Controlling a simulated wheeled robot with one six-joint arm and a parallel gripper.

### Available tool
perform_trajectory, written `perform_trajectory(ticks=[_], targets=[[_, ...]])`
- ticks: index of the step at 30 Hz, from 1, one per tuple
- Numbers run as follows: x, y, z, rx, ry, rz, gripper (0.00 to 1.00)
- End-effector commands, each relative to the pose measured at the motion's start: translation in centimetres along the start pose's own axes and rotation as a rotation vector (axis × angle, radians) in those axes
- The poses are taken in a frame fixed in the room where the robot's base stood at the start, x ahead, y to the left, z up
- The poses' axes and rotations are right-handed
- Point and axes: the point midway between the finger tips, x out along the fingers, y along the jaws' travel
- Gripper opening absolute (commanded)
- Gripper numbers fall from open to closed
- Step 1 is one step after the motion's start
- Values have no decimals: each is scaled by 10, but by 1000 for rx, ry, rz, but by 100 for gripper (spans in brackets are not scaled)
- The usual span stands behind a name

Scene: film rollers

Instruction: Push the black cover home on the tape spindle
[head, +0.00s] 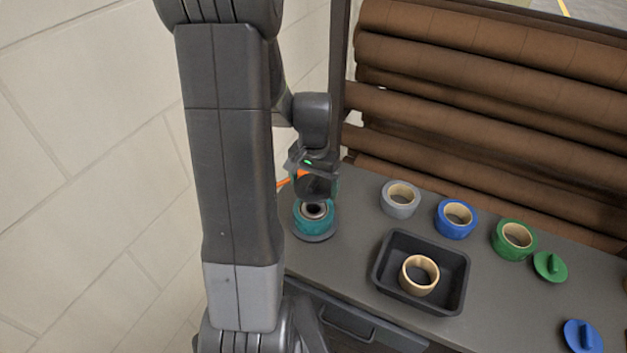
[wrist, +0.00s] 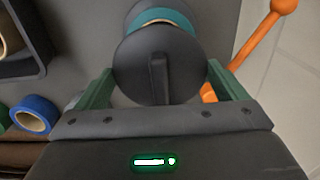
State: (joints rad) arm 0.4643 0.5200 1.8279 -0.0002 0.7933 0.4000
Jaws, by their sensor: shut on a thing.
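The black cover (wrist: 135,65), a round disc with an upright fin handle, fills the middle of the wrist view. My gripper (wrist: 160,72) is shut on it, with a green finger at each side of the disc. In the head view my gripper (head: 315,186) hangs just above the tape spindle (head: 314,211), and the cover is hard to tell from it. A teal tape roll (head: 313,222) sits around the spindle on a grey round base; the roll also shows past the cover in the wrist view (wrist: 168,17). The cover looks apart from the roll.
An orange lever (wrist: 262,40) stands close beside the spindle. Grey (head: 400,199), blue (head: 455,219) and green (head: 513,240) tape rolls stand to the right. A black tray (head: 381,268) holds a tan roll (head: 419,274). Green (head: 550,267) and blue (head: 582,337) covers lie farther right.

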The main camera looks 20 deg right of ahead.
Motion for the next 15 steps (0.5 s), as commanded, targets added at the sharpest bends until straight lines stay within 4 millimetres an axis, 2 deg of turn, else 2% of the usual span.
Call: perform_trajectory(ticks=[1, 15], targets=[[8, 0, 0, 0, -1, 0, 69], [55, 0, 0, 0, -1, 0, 69]])
